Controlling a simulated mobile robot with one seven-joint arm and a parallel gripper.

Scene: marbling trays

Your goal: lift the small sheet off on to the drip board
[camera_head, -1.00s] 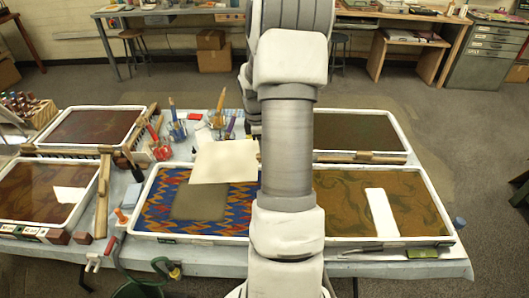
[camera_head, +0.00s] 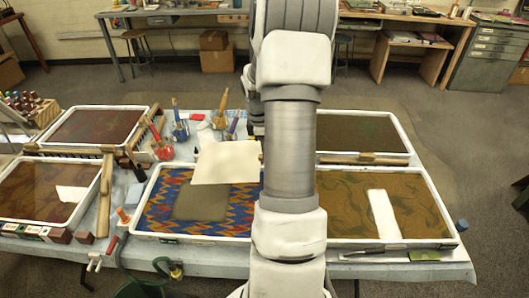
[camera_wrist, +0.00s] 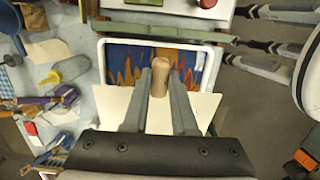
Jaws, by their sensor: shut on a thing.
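The small cream sheet (camera_head: 226,163) is in the air, level or nearly so, over the back of the tray with the blue, red and yellow pattern (camera_head: 140,236). A plain grey-brown patch (camera_head: 202,205) lies in that pattern. In the wrist view the sheet (camera_wrist: 108,104) shows on both sides of my gripper (camera_wrist: 160,74), with the patterned tray (camera_wrist: 218,52) beyond. The fingers are shut on a tan rounded grip (camera_wrist: 160,80) that seems to be fixed to the sheet. My arm hides the gripper in the head view. I cannot make out the drip board.
A right tray (camera_head: 452,236) holds a white strip (camera_head: 384,214); a left tray (camera_head: 50,221) holds another white piece (camera_head: 71,193). Jars with brushes (camera_head: 180,130) stand behind the sheet. A wooden rake (camera_head: 103,205) lies between the left and patterned trays.

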